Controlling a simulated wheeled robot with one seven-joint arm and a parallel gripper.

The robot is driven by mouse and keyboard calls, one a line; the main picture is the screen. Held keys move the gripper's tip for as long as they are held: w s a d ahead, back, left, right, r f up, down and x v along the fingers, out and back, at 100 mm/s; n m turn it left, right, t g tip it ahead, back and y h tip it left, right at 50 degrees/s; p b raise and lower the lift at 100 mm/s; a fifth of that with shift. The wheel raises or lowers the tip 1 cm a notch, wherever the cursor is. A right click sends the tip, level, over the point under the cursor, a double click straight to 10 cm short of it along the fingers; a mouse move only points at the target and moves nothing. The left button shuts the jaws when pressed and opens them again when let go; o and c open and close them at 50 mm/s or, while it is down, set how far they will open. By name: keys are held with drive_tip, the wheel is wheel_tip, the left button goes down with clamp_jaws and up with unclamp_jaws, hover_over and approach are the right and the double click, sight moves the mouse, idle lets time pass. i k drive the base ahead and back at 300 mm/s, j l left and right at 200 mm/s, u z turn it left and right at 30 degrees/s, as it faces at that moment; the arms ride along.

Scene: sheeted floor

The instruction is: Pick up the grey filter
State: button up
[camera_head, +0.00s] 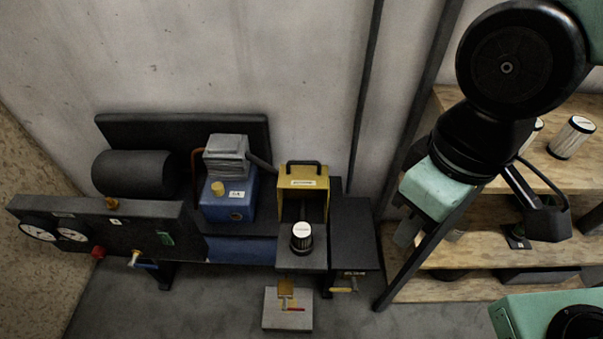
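A short cylindrical filter (301,238) with a pale grey top and a dark ribbed side stands upright on the dark ledge at the open front of a yellow housing (315,182). Its top is uncovered. My gripper (428,236) hangs at the right, beside the shelf post and well apart from this filter. Its fingers are mostly hidden by its pale green body and the post, so its opening does not show. I see nothing held in it.
A dark post stands between shelf and machine. A blue unit (228,200) and gauge panel (110,227) stand left of the housing.

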sight(303, 231)
drive_tip(key=z, duration=0.95)
drive_tip(key=i+z, duration=0.1)
drive_tip(key=i, duration=0.4)
drive_tip(key=u, duration=0.5)
drive_tip(key=k+l+u, duration=0.1)
drive_tip(key=u, duration=0.4)
drive_tip(key=k+u, duration=0.1)
drive_tip(key=u, duration=0.85)
drive_tip(key=k+l+u, duration=0.15)
drive_tip(key=l+u, duration=0.2)
